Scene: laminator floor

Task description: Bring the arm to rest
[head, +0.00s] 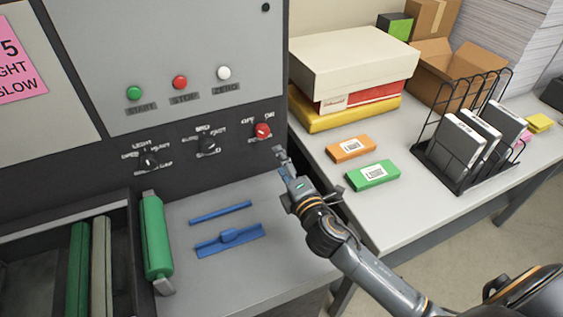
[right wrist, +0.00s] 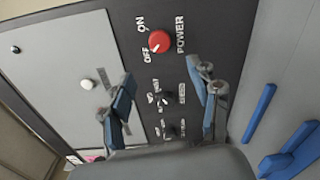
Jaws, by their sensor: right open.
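My right gripper (head: 284,163) is in front of the machine's dark panel, just below and right of the red power knob (head: 263,130). In the right wrist view its two fingers (right wrist: 165,90) stand wide apart, with nothing between them. The red knob also shows there (right wrist: 160,41), beyond the fingertips and apart from them; its white mark appears to point toward OFF. My right arm (head: 345,250) reaches in from the lower right, over the gap between machine and table. My left gripper is not in view.
The machine has a green roller (head: 155,238) and blue parts (head: 229,240) on its shelf. The white table (head: 400,215) at right holds an orange box (head: 350,148), a green box (head: 372,175), a wire rack (head: 425,150) and cartons (head: 350,62). Floor shows at lower right.

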